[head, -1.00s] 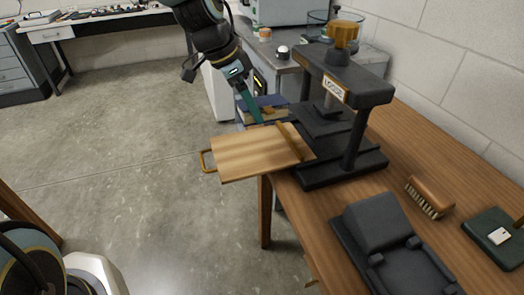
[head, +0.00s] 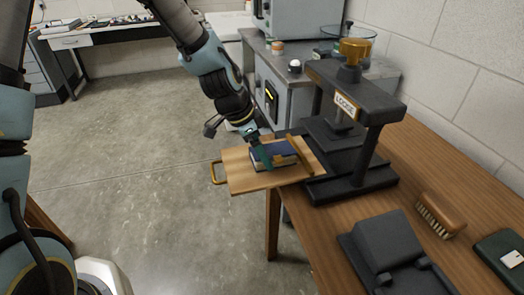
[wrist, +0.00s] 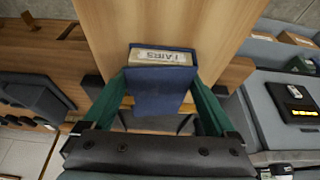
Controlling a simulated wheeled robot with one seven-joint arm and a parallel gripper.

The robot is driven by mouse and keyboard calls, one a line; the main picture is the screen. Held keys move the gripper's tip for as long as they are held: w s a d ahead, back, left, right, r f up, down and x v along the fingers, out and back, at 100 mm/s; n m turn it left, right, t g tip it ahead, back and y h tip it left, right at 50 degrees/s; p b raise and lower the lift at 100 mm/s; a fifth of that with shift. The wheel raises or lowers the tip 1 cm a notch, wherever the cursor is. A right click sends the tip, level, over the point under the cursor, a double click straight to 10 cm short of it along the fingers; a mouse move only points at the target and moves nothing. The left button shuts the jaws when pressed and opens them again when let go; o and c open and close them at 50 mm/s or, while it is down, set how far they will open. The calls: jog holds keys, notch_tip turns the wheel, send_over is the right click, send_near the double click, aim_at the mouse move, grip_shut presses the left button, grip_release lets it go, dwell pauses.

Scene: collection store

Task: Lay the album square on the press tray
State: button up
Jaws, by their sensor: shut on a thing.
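The blue album (head: 279,149), with a pale label on its spine, is held over the wooden press tray (head: 238,178). In the wrist view the album (wrist: 162,98) sits between my two green fingers, its label facing the camera, with the pale wood of the tray (wrist: 160,22) beyond it. My gripper (head: 262,155) is shut on the album. The tray sticks out from the black press (head: 350,150) past the table edge, with a brass handle (head: 216,173) at its outer end. I cannot tell whether the album touches the tray.
A wooden bench (head: 405,210) carries the press, a brush (head: 441,214), a black block-shaped device (head: 385,245) and a dark green box (head: 502,258). A grey cabinet (head: 275,90) stands behind the tray. The floor left of the tray is clear.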

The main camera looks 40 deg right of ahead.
jog(key=o, duration=1.4)
jog(key=v, duration=1.2)
jog(key=w+a+n+t+y, duration=0.1)
jog(key=w+a+n, duration=0.1)
jog(key=a+n, duration=0.5)
jog(key=w+a+f+n+t+y, duration=0.1)
jog(key=w+a+n, duration=0.2)
jog(key=a, duration=1.4)
jog(key=w+a+n+t+y, duration=0.1)
jog(key=w+a+n+y, duration=0.1)
jog(key=a+n, duration=0.9)
jog(key=shift+w+a+f, duration=0.1)
jog(key=shift+a, duration=0.35)
jog(key=shift+w+a+f, duration=0.1)
jog(key=shift+w+a, duration=0.05)
jog(key=shift+a, duration=0.3)
